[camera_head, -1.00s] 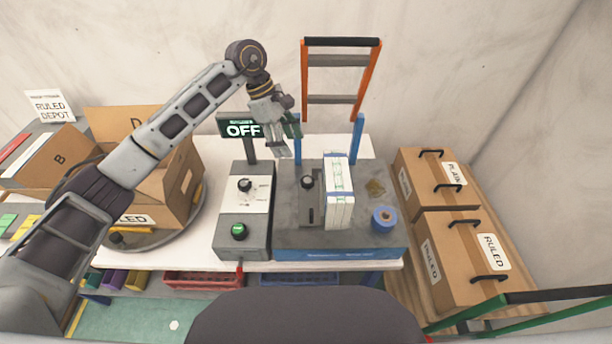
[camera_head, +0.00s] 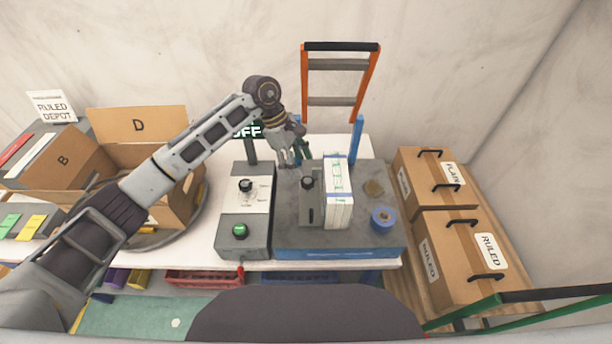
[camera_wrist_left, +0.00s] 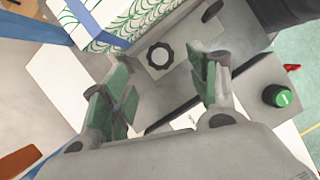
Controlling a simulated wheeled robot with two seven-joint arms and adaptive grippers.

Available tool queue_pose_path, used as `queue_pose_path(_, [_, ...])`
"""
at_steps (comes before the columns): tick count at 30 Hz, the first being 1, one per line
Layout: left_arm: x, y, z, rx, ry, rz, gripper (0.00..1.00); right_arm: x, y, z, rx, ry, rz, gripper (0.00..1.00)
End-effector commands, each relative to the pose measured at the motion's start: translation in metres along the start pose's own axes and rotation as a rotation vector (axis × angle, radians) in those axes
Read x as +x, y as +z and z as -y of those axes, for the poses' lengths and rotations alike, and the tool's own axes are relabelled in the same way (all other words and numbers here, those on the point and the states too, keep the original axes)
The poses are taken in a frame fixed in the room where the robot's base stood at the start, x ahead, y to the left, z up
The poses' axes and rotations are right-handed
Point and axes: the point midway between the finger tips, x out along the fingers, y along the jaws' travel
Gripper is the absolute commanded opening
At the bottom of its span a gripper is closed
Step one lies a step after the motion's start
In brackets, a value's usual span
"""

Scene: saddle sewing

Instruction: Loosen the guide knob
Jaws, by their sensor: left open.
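The black guide knob (camera_head: 307,183) sits on a slotted grey plate on the sewing machine bed (camera_head: 375,240), just left of an upright white stack (camera_head: 339,205) with green patterning. In the left wrist view the knob (camera_wrist_left: 160,55) shows as a scalloped black disc beyond my fingertips. My left gripper (camera_head: 297,157) is above and behind the knob, apart from it. Its green-padded fingers (camera_wrist_left: 165,88) are open with nothing between them. My right gripper is not in view.
Left of the bed stands a control box with a dial (camera_head: 245,185) and a green button (camera_head: 239,231). An OFF sign (camera_head: 247,131) is partly behind my arm. A blue roll (camera_head: 383,219) sits right of the stack. Cardboard boxes (camera_head: 462,260) stand at right, an open box (camera_head: 137,125) at left.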

Motion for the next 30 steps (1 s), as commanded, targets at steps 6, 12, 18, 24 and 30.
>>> queue_pose_path(6, [0.029,0.001,0.001,-0.001,-0.003,0.002,0.60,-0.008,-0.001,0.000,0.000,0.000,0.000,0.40])
queue_pose_path(12, [0.052,0.001,0.000,0.000,-0.002,0.001,0.60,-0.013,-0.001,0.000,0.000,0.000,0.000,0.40])
queue_pose_path(18, [0.065,0.001,0.000,0.000,0.000,0.000,0.60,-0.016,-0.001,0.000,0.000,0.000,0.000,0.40])
queue_pose_path(24, [0.067,0.001,0.000,0.001,0.000,0.000,0.60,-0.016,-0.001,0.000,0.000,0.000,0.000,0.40])
queue_pose_path(30, [0.067,0.000,0.000,0.001,0.000,0.000,0.55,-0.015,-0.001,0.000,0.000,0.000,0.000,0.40])
